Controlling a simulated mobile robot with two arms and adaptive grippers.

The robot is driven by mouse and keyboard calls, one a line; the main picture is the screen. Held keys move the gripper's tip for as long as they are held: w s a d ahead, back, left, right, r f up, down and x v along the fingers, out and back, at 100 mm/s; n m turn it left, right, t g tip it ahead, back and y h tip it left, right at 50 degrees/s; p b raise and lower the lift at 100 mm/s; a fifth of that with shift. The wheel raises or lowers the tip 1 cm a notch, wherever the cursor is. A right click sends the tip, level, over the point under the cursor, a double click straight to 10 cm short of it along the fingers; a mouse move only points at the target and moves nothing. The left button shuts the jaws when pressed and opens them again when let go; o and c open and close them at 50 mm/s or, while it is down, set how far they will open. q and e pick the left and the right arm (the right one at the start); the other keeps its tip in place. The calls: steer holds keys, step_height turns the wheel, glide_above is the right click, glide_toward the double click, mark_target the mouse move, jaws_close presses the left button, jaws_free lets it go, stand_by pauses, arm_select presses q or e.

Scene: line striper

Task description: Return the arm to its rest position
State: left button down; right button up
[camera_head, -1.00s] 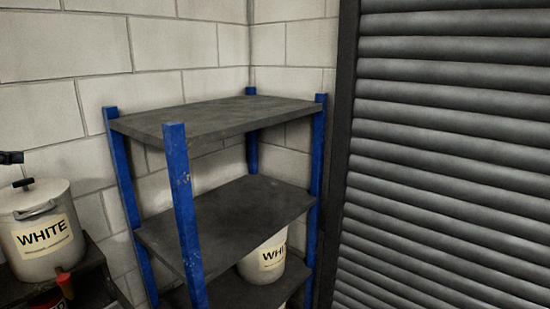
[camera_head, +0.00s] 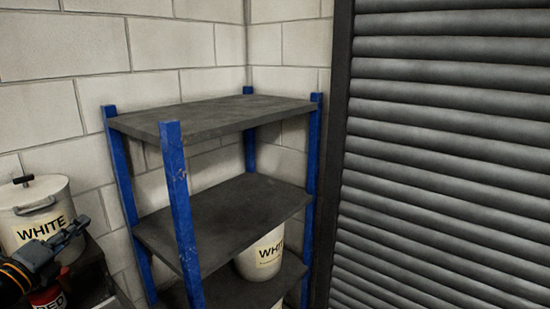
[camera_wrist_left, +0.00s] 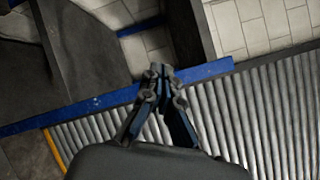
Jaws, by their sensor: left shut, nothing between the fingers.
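My left gripper (camera_head: 76,230) shows at the lower left of the head view, in front of the white pot and its dark stand. It is shut and empty. In the left wrist view its closed fingers (camera_wrist_left: 160,72) point toward a blue shelf post, with the shutter behind. I cannot tell how far the fingers are from the post. My right gripper is in neither view.
A shelf rack with blue posts (camera_head: 178,200) and dark boards (camera_head: 215,118) stands in the corner. A white bucket (camera_head: 262,257) sits on a lower board. A pot labelled WHITE (camera_head: 38,215) and a red can (camera_head: 47,298) are at left. A grey shutter (camera_head: 445,150) is at right.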

arm_select(q)
steer(key=s+d+f+n+g+y, duration=0.35)
steer(key=s+f+n, duration=0.25)
steer(key=f+n, duration=0.4)
steer(key=s+d+f+n+g+y, duration=0.2)
steer(key=s+f+n+y, duration=0.4)
steer(key=f, duration=0.7)
steer(key=s+d+f+n+g+h, duration=0.3)
steer(key=s+d+f+n+g, duration=0.2)
steer(key=s+d, duration=0.4)
steer(key=s+d+f+n+g+h, duration=0.4)
steer(key=s+d, duration=0.3)
steer(key=s, duration=0.5)
step_height(320, 180, down, 33)
steer(key=s+g+b, duration=0.1)
steer(key=g+b, duration=0.1)
steer(key=b, duration=0.4)
steer(key=s+a+f+g+y+b, duration=0.1)
steer(key=s+f+b, duration=0.3)
steer(key=s+f, duration=1.3)
step_height(320, 180, down, 4)
steer(key=shift+a+r, duration=0.1)
steer(key=shift+a, duration=0.6)
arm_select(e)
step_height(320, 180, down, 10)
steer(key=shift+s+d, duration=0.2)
arm_select(q)
steer(key=shift+s, duration=0.1)
